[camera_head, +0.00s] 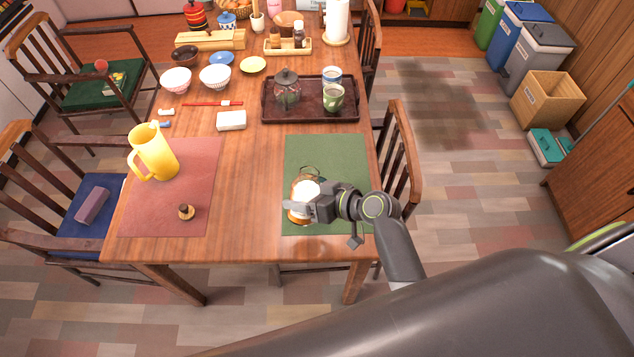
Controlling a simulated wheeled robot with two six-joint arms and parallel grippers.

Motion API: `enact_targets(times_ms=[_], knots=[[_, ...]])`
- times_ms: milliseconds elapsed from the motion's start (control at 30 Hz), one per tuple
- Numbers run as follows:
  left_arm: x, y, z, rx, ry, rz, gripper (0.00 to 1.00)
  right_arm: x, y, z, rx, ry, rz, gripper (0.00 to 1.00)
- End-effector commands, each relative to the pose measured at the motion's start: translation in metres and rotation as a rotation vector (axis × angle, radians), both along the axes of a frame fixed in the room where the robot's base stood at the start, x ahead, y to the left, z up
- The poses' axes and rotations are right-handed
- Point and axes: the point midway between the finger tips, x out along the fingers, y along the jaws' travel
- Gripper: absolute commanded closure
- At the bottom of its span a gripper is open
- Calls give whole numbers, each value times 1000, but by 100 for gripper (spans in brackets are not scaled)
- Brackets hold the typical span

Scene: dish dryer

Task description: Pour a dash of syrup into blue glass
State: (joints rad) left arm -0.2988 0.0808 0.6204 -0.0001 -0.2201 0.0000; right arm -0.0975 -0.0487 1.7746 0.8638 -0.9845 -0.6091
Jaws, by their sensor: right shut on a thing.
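My right gripper (300,207) reaches in from the lower right over the green mat (338,150). It is shut on a round amber and white vessel (304,187) with a thin loop at its far side, which may be the syrup container. The gripper hides part of it, and I cannot tell whether it touches the mat. No plainly blue glass shows. A blue and white cup (331,75) and a green cup (333,98) stand on the dark tray (300,117). My left gripper is not in view.
A lidded glass jar (287,90) stands on the tray. Bowls fill the far left. Bare wood (247,185) lies between the mats.

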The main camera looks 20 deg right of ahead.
Motion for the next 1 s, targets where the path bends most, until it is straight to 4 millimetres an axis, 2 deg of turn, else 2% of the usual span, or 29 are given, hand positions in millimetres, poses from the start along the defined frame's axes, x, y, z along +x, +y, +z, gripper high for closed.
enact_targets(times_ms=[533,1000], knots=[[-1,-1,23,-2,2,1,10,9,-7,12,177,201,1,73],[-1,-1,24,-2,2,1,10,9,-7,11,199,225,0,73]])
